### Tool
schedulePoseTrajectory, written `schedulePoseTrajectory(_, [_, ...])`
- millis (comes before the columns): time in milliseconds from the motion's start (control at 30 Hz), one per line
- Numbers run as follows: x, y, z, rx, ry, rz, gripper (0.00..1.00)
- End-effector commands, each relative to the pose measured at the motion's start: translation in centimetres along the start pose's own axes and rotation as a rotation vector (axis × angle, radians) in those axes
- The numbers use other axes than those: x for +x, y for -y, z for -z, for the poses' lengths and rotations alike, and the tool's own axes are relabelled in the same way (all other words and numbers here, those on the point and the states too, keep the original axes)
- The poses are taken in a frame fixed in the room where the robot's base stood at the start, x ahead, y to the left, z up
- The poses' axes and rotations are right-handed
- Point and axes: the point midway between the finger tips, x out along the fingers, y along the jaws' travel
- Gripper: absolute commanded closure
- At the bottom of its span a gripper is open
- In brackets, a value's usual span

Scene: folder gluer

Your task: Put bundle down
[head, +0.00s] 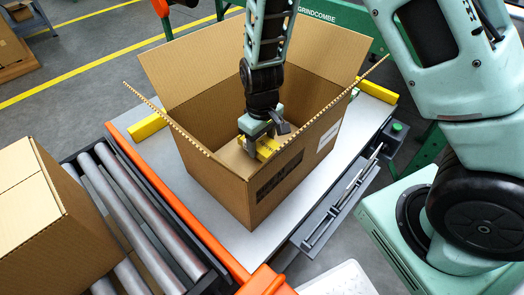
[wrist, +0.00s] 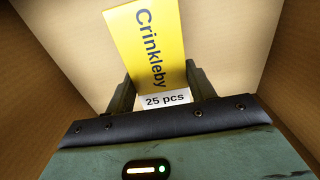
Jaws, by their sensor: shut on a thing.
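My gripper (head: 262,138) reaches down inside an open cardboard box (head: 222,185) on the grey table. It is shut on a yellow bundle (head: 268,147), of which only a small part shows in the head view. In the wrist view the yellow bundle (wrist: 147,45) carries the word "Crinkleby" and a white "25 pcs" label, and sits between the two fingers (wrist: 160,92). Brown cardboard walls surround it there. The box's flaps stand open. Whether the bundle touches the box floor cannot be told.
A roller conveyor (head: 150,225) with a closed carton (head: 45,215) lies at the left. Yellow blocks (head: 147,126) stand beside the box on the grey table (head: 205,212), which has an orange edge. A green-buttoned rail unit (head: 345,200) is at the right.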

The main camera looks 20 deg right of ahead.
Motion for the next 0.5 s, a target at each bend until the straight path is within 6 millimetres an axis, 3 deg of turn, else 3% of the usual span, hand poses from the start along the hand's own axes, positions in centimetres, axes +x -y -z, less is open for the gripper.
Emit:
schedulePoseTrajectory(233, [3.3, 0.0, -0.1, 0.000, 0.002, 0.000, 0.71])
schedulePoseTrajectory(500, [3.5, 0.0, 0.0, 0.000, 0.000, 0.000, 0.71])
